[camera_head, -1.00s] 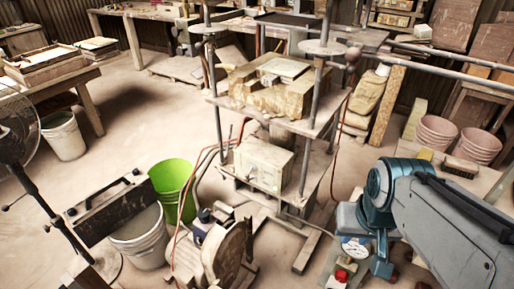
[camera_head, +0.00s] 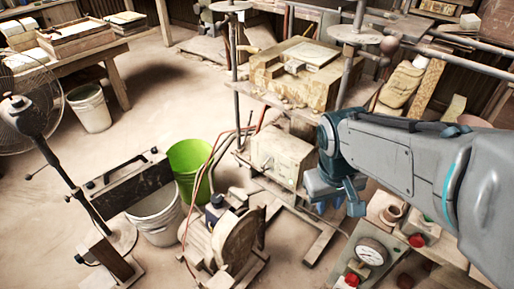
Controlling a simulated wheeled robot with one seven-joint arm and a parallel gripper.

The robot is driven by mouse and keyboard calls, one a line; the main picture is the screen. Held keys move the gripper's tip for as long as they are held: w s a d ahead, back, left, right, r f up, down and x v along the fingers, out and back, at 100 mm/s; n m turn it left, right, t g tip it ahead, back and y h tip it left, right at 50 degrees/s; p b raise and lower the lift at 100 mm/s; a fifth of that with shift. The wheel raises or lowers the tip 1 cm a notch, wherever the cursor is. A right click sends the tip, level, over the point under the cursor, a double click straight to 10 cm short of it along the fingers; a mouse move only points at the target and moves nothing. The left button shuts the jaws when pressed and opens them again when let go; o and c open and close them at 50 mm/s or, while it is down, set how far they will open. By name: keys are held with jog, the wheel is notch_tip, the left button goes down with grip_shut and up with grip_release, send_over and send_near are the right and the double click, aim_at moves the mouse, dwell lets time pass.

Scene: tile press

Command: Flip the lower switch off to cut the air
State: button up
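The tile press stands in the middle, with a pale control box (camera_head: 281,157) on its lower level. Small marks show on the box's front, but they are too small for me to make out a lower switch or its position. My gripper (camera_head: 338,203) hangs from the blue wrist just right of the box and in front of it, apart from it as far as I can see. Its fingers are small and partly hidden, so their opening is unclear. Nothing shows held in it.
A motor with a wheel (camera_head: 238,240), a green bucket (camera_head: 188,160), a white bucket (camera_head: 160,215) and hoses crowd the front left. Open floor lies further left.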

jog(key=w+a+f+n+g+h+b, duration=0.1)
jog(key=w+a+f+n+g+h, duration=0.1)
jog(key=w+a+f+n+h, duration=0.3)
jog(key=n+t+h+b, duration=0.3)
jog(key=n+t+h, duration=0.5)
jog(key=n+t, duration=0.65)
send_near(263, 169)
jog(key=w+d+g, duration=0.1)
jog(key=w+d, duration=0.1)
jog(key=w+d+n+p, duration=0.1)
jog(key=w+d, duration=0.1)
jog(key=w, duration=0.1)
jog(key=w+d+n+g, duration=0.1)
jog(key=w+d, duration=0.1)
jog(key=d, duration=0.1)
jog(key=shift+w+f+g, duration=0.25)
jog(key=shift+w+g, duration=0.1)
grip_shut()
